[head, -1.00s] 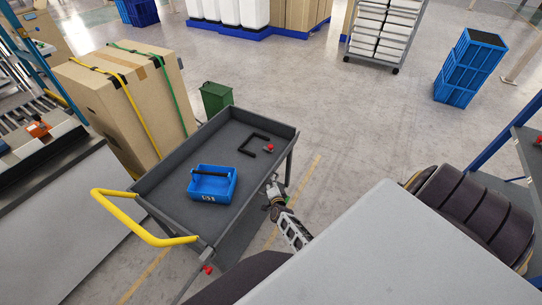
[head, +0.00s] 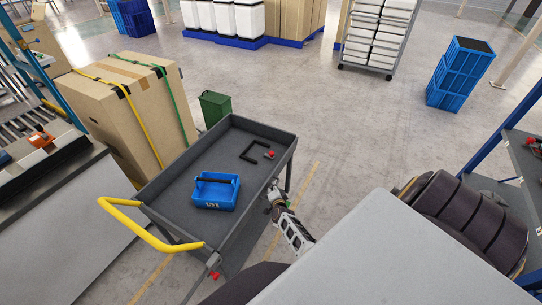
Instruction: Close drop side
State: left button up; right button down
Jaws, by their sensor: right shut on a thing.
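A dark grey cart (head: 182,200) with a yellow push handle (head: 136,224) stands left of centre. A dark grey panel (head: 243,228) shows below its right edge; I take it for the drop side, but its exact angle is hard to tell. My right gripper (head: 274,196) is at the outer right side of the cart, shut at the panel's edge. The fingertips are small, and my arm hides part of the contact. My left gripper is not in view.
A blue tote (head: 215,191), a black angled bar (head: 250,148) and a red knob-like part (head: 269,155) lie on the cart. A strapped carton (head: 137,117) and a green bin (head: 214,106) stand behind it. Floor beyond the cart's right side is clear.

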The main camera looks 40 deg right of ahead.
jog(key=shift+w+a+r, duration=0.15)
jog(key=shift+w+r, duration=0.3)
jog(key=shift+w, duration=0.05)
jog(key=shift+a, duration=0.1)
jog(key=c, duration=1.8)
grip_release()
jog(key=shift+o, duration=0.2)
jog(key=shift+s+a, duration=0.1)
jog(key=shift+s, duration=0.05)
jog(key=shift+s+f, duration=0.1)
jog(key=shift+s, duration=0.1)
jog(key=shift+s, duration=0.1)
jog(key=shift+s+a, duration=0.25)
jog(key=shift+s, duration=0.25)
jog(key=v, duration=0.6)
jog(key=shift+r, duration=0.35)
jog(key=shift+w, duration=0.1)
